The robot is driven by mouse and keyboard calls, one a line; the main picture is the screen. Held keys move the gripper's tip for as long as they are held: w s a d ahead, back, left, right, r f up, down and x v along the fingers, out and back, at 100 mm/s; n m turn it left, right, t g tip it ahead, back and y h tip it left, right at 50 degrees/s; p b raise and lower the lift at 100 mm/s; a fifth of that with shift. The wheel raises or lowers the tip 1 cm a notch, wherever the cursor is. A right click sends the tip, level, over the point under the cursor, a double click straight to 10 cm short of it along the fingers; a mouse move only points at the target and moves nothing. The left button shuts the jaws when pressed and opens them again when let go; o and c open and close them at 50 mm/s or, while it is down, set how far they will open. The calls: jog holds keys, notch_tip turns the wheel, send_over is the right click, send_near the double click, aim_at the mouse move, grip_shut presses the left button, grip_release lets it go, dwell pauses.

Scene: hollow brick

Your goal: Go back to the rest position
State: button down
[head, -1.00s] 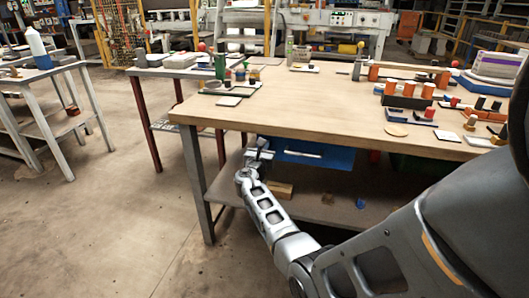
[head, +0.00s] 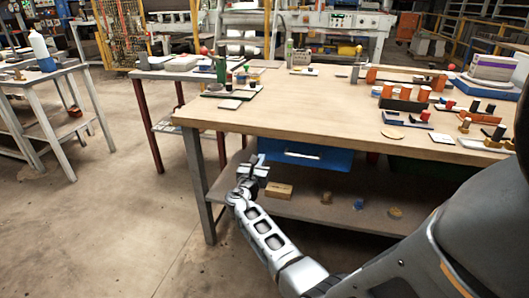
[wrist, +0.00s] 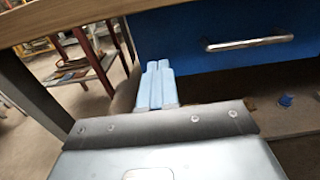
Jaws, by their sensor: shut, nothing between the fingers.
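My gripper (head: 258,165) is low in front of the wooden workbench (head: 290,100), left of the blue drawer (head: 318,158) under its top. It is empty, and I see no contact with the bench. In the wrist view its pale blue fingers (wrist: 157,72) lie side by side, shut. The drawer's blue front (wrist: 230,35) with its metal handle (wrist: 248,43) shows to the right of the fingers in that view. The drawer looks closed. My arm reaches in from the lower right of the head view.
A lower shelf (head: 300,208) carries a tan block (head: 279,191), a blue piece (head: 359,204) and other small items. The bench leg (head: 200,190) stands left of my gripper. The concrete floor (head: 110,220) at left is open. Small parts crowd the bench top's right side.

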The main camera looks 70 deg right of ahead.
jog(key=a, duration=0.5)
jog(key=shift+s+a, duration=0.2)
jog(key=shift+a, duration=0.15)
jog(key=s+a+f+m+t+y+p, duration=0.2)
jog(key=s+a+t+y, duration=0.15)
jog(key=a, duration=0.55)
jog(key=s+a+f+m+t+y+p, duration=0.1)
jog(key=s+a+f+m+t+y, duration=0.2)
jog(key=a, duration=0.5)
jog(key=s+a+f+t+y+p, duration=0.2)
jog(key=s+a+y, duration=0.2)
jog(key=a, duration=0.5)
jog(key=s+a+r+m+t+y+p, duration=0.35)
jog(key=s+a+r+m+y, duration=0.4)
jog(key=s+a+r, duration=0.65)
jog(key=s+a+r+m, duration=0.1)
jog(key=r+m, duration=0.2)
jog(key=r, duration=0.3)
jog(key=s+a+r+m+t, duration=0.1)
jog(key=a+r+m, duration=0.1)
jog(key=r, duration=0.4)
jog(key=shift+a+r+m+t, duration=0.15)
jog(key=shift+a+m+t, duration=0.15)
jog(key=shift+m, duration=0.45)
